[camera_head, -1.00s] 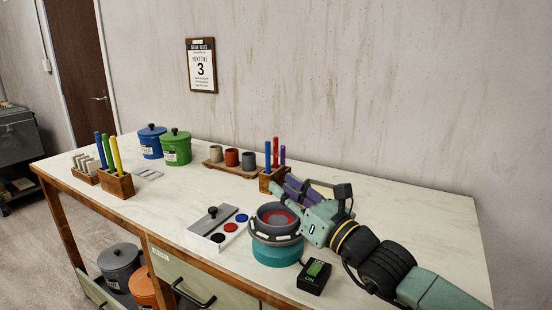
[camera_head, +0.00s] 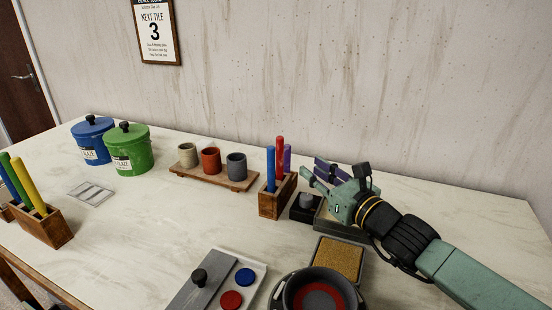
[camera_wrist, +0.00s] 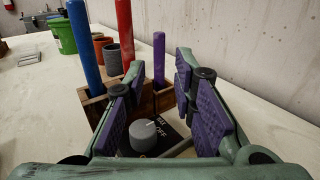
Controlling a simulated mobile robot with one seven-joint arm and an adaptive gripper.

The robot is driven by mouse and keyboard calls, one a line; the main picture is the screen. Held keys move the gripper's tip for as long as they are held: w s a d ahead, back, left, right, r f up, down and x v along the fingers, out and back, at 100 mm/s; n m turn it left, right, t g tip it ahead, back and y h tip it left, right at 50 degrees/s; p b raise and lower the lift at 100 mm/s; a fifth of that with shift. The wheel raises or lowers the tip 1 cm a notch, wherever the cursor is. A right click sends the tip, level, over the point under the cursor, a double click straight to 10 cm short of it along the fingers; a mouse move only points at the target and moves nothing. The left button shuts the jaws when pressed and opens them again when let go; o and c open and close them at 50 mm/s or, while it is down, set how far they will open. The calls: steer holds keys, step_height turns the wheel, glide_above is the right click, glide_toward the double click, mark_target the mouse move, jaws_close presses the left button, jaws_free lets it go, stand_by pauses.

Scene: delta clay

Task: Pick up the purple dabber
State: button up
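The purple dabber (camera_head: 287,158) stands upright in a wooden holder (camera_head: 270,204), beside a red dabber (camera_head: 279,152) and a blue dabber (camera_head: 270,168). In the wrist view the purple dabber (camera_wrist: 159,60) stands ahead, between the directions of my two fingers, with its lower end in the holder (camera_wrist: 150,100). My gripper (camera_head: 318,172) is open and empty, just right of the holder in the head view. Its purple pads (camera_wrist: 160,110) are spread wide, apart from the dabber.
A dark box with a grey knob (camera_wrist: 143,136) lies below my fingers. A plank with several cups (camera_head: 215,178) stands left of the holder. A sponge tray (camera_head: 340,258) and a wheel (camera_head: 320,292) are nearer. The wall is close behind.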

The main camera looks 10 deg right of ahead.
mark_target(289, 153)
steer(key=p+x, duration=0.1)
steer(key=x, duration=0.3)
steer(key=shift+w+r, duration=0.15)
steer(key=shift+w, duration=0.2)
steer(key=p+x, duration=0.3)
steer(key=x, duration=0.2)
steer(key=shift+w+a, duration=0.2)
steer(key=shift+a, duration=0.1)
steer(key=shift+w+a, duration=0.1)
steer(key=shift+w, duration=0.25)
jaws_close()
